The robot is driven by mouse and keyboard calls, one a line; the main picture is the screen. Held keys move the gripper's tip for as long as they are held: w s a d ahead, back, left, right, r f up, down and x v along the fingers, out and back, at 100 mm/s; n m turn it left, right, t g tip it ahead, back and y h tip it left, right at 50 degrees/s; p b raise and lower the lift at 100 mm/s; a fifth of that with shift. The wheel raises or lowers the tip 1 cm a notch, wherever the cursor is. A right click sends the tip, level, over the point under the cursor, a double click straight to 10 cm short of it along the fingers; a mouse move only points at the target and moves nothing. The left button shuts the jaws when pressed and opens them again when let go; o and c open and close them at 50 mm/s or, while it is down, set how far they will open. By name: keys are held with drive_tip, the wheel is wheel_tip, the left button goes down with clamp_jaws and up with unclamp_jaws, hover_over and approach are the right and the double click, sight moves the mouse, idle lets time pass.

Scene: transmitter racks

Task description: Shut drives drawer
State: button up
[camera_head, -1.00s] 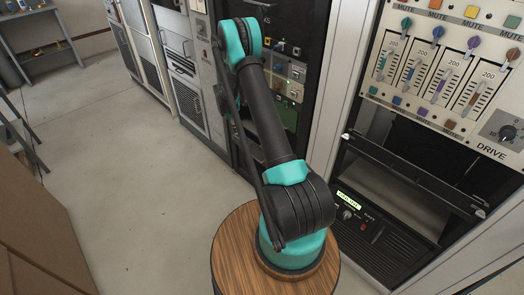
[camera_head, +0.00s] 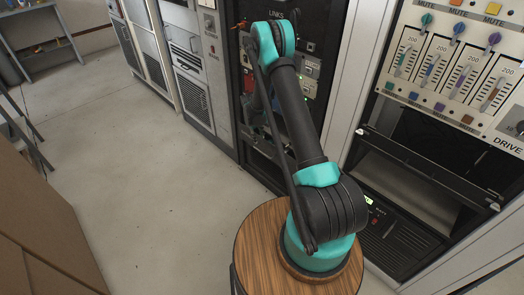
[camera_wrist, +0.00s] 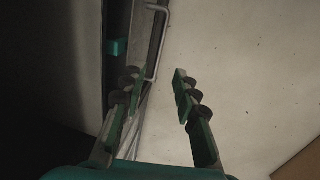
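In the wrist view my gripper (camera_wrist: 155,95) is open, with its two padded fingers apart and nothing between them. A pale bar handle (camera_wrist: 157,45) on a narrow grey front edge, seen from above, lies just beyond the fingertips; I take it for the drawer's front. A small teal piece (camera_wrist: 117,48) shows to the left of that edge. In the head view my arm reaches down in front of the dark rack (camera_head: 312,35) labelled LINKS, and its links hide much of the rack's lower part. I cannot tell there how far the drawer stands out.
To the right is a rack with a slider panel (camera_head: 455,65) marked DRIVE, above a dark bay with a protruding bar (camera_head: 430,168). Grey cabinets (camera_head: 185,60) line the back. Open floor (camera_head: 150,180) lies left; brown panels (camera_head: 40,230) stand at the left edge.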

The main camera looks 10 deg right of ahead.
drive_tip(key=f, duration=0.3)
drive_tip(key=w+d+f, duration=0.1)
drive_tip(key=f, duration=0.7)
drive_tip(key=shift+w+d, duration=0.2)
drive_tip(key=shift+d, duration=0.15)
clamp_jaws()
